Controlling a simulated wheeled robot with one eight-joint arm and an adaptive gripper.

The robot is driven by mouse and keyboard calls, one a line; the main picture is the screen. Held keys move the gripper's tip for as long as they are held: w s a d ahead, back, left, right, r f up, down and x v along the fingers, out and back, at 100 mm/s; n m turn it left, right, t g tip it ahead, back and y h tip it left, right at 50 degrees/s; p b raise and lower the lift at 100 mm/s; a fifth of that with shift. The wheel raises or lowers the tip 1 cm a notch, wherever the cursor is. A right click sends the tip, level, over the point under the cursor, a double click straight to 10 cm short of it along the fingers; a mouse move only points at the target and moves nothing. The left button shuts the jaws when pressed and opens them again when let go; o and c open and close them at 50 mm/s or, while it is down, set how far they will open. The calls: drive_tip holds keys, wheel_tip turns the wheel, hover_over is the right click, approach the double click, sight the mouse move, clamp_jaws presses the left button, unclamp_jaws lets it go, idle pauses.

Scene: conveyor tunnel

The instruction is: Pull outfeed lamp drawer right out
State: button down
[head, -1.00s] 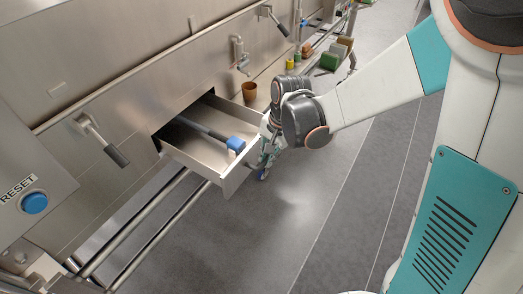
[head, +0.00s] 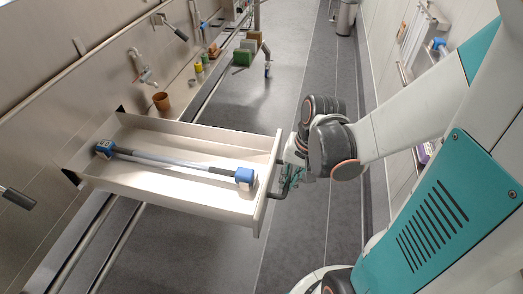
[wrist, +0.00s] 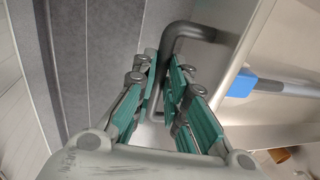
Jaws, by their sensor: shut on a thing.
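The lamp drawer (head: 185,208) stands far out of the metal wall in the head view, like a long pale open tray. A tube lamp (head: 175,163) with blue end caps lies along it. One blue cap and part of the tube (wrist: 240,84) also show in the wrist view. The dark bent bar handle (wrist: 163,65) is on the drawer's front panel (head: 268,185). My gripper (head: 292,176) is at that front. In the wrist view its green-padded fingers (wrist: 160,85) are shut on the handle, one on each side of it.
Rails run below the wall. A bin (head: 346,18) stands far back.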

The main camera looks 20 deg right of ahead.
drive_tip(key=shift+s+d, duration=0.85)
drive_tip(key=shift+d, duration=0.2)
drive_tip(key=c, duration=1.9)
unclamp_jaws()
drive_tip(key=o, duration=0.3)
drive_tip(key=shift+s+d, duration=0.1)
drive_tip(key=shift+d, duration=0.1)
drive_tip(key=shift+a, duration=0.1)
drive_tip(key=shift+r, duration=0.15)
wheel_tip(320, 180, up, 8)
drive_tip(key=s+d, duration=0.1)
drive_tip(key=shift+d+f, duration=0.15)
drive_tip(key=shift+f, duration=0.1)
